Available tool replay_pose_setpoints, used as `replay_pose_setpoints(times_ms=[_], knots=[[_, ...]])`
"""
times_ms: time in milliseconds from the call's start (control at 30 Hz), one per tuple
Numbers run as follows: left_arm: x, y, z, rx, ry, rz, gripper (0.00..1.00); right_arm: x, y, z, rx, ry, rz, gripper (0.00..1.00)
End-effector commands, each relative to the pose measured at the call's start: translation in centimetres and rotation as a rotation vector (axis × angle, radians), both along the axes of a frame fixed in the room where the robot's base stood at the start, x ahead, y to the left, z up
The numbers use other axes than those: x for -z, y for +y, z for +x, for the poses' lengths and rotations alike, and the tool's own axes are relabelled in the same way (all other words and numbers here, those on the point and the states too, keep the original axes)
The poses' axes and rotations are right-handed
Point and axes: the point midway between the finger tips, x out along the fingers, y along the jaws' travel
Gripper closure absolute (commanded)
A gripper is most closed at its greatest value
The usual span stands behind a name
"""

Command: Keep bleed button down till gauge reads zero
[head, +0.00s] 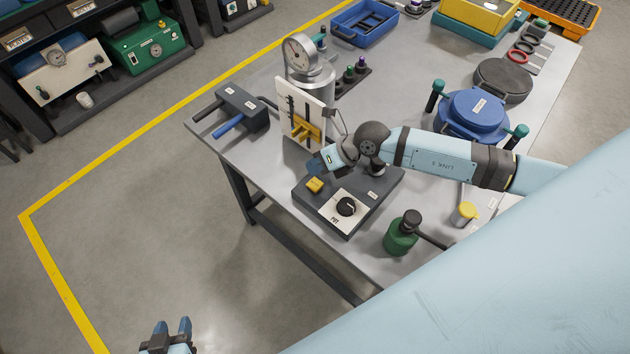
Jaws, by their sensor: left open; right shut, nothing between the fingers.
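A dark control box (375,205) stands on the table near its front edge. It carries a white plate with a black knob (346,206) and a yellow button (314,185); its labels are too small to read, so I cannot confirm which control is the bleed button. A round gauge (300,52) tops a metal cylinder behind a white panel; its reading is too small to tell. My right gripper (316,165) is shut and empty just behind the yellow button; I cannot tell whether it touches the box. My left gripper (180,328) is open and empty, low over the floor.
A white panel (300,105) with yellow parts stands close behind my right gripper. A dark block with a blue handle (230,124) is at left. A green bottle (401,236) and a yellow-lidded cup (464,213) stand right of the box. A blue lidded vessel (473,112) is farther back.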

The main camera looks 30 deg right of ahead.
Motion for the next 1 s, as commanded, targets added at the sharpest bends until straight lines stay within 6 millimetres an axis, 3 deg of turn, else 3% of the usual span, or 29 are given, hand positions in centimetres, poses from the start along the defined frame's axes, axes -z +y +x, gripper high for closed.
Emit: replay_pose_setpoints(times_ms=[33, 233, 1000], knots=[[1.2, 0.0, 0.1, 0.000, -0.001, 0.001, 0.57, 1.3, 0.0, 0.0, 0.000, 0.001, 0.000, 1.00], [1.9, 0.3, 0.1, -0.002, -0.002, 0.004, 0.57, 2.9, 0.0, 0.0, 0.001, 0.001, 0.000, 1.00], [1.9, 0.4, 0.2, -0.004, -0.004, 0.006, 0.57, 3.0, 0.0, 0.0, 0.000, 0.000, 0.000, 1.00]])
